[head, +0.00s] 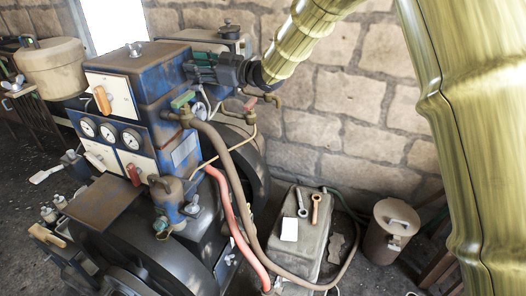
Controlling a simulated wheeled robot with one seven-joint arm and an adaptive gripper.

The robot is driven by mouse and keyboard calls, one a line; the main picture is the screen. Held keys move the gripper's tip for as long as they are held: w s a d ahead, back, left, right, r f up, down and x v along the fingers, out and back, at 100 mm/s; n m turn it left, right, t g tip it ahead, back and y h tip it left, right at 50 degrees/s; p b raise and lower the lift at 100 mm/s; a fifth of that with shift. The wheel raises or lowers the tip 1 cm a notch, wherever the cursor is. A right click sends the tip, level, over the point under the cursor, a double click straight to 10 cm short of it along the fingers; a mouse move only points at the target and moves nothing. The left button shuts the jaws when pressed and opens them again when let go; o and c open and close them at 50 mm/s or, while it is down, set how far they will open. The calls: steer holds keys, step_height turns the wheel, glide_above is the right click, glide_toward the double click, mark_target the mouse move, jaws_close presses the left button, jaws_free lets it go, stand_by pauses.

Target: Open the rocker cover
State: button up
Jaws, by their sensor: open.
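The blue engine (185,158) stands left of centre, worn and rusty. Its upper housing (160,56) has a flat brown top with a small metal knob (134,48). This looks like the rocker cover, but I cannot be sure; it looks shut. My gripper (197,68) reaches in from the upper right, at the right end of this housing. It is open, with its fingers pointing left. Nothing shows between the fingers. They overlap the housing's edge in the picture, and I cannot tell whether they touch it.
A tan lidded pot (52,68) stands at the far left. A green-handled valve (183,100), a red hose (232,220) and a brown hose (237,165) lie below my gripper. Wrenches (315,208) rest on a grey tank (300,240). A stone wall (340,100) stands behind.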

steer(key=b+v, duration=0.2)
steer(key=v, duration=0.7)
steer(key=s+d+f+m+t+h+p, duration=0.1)
steer(key=d+f+m, duration=0.3)
steer(key=f, duration=0.9)
steer(key=s+d+f+m+t+h+p, duration=0.1)
steer(key=d+f+m+h, duration=0.3)
steer(key=f, duration=0.8)
steer(key=shift+s+d+f+t+h, duration=0.3)
steer(key=shift+s+d+f+t, duration=0.1)
steer(key=shift+s+t, duration=0.2)
steer(key=shift+w+r, duration=0.1)
